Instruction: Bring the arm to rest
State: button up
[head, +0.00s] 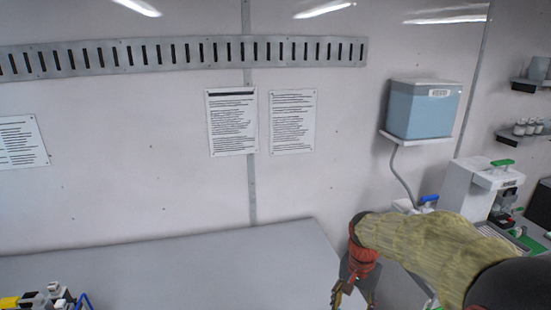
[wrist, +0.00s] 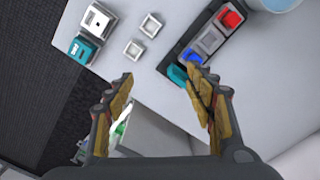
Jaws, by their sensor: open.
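My gripper (head: 353,296) is low at the right of the head view, at the end of my arm in its tan sleeve. It points downward beside the right end of the grey table (head: 200,268). In the wrist view my gripper (wrist: 158,78) has its two fingers spread apart. Nothing is between them. Beyond the fingertips is a pale surface (wrist: 145,85) with small devices on it. The fingers appear apart from these.
A blue-grey tank (head: 424,110) sits on a wall shelf, above a white machine (head: 478,190). The wrist view shows a teal-and-white device (wrist: 90,32), two small white squares (wrist: 142,37) and a dark tray (wrist: 205,45) with coloured parts. Small items (head: 40,298) lie at the table's left.

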jog(key=s+a+r+n+t+b, duration=0.1)
jog(key=s+r+n+t, duration=0.2)
jog(key=s, duration=0.8)
jog(key=s+r+n+t, duration=0.2)
jog(key=s+r+n, duration=0.2)
jog(key=s+r, duration=0.4)
jog(key=s, duration=0.3)
jog(key=shift+s+a+r+t+b, duration=0.2)
jog(key=shift+s+a+t+b, duration=0.05)
jog(key=shift+a+t+b, duration=0.15)
dwell(0.7)
